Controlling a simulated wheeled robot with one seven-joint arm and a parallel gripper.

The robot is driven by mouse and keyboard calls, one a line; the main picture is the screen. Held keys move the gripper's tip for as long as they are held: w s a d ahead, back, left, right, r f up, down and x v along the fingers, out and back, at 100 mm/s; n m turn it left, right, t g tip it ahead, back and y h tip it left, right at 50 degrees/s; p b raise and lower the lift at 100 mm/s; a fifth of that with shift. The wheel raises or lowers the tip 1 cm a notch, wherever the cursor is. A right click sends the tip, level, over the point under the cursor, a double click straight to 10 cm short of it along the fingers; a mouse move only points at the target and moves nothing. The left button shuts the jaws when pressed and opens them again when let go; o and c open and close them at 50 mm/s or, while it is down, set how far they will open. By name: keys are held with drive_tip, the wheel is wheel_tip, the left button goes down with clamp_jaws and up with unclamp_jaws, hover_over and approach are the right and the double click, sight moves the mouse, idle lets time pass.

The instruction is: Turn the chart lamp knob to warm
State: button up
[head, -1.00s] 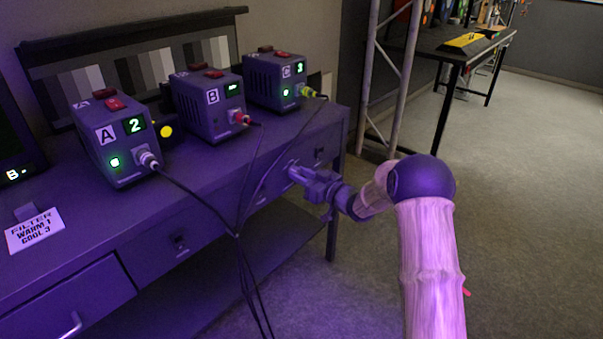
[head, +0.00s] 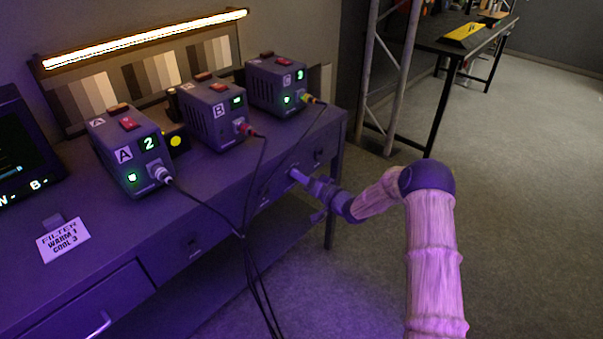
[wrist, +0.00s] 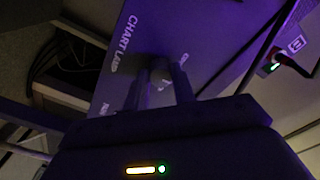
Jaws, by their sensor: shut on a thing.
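My gripper (head: 298,177) reaches the front face of the desk (head: 226,184), below box C. In the wrist view its two fingers (wrist: 161,86) are shut on the chart lamp knob (wrist: 160,72), which is small, dark and mostly hidden between them. The panel lettering "CHART LAMP" (wrist: 125,44) shows beside the knob. Other labels around the knob are partly covered, so I cannot read its setting. The chart lamp (head: 150,39), a long bar above the grey and beige chart panels (head: 150,75), glows warm yellow-white.
Boxes A (head: 130,150), B (head: 212,112) and C (head: 277,85) stand on the desk. Their dark cables (head: 247,215) hang in front, left of my gripper. A filter card (head: 63,240) lies at left. A truss post (head: 385,80) stands right of the desk; open floor lies further right.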

drive_tip(key=shift+m, duration=0.4)
drive_tip(key=o, duration=1)
drive_tip(key=shift+d, duration=0.1)
drive_tip(key=p+v, duration=0.2)
drive_tip(key=v, duration=1.5)
drive_tip(key=shift+s+d+f, duration=0.1)
drive_tip(key=shift+s, duration=0.05)
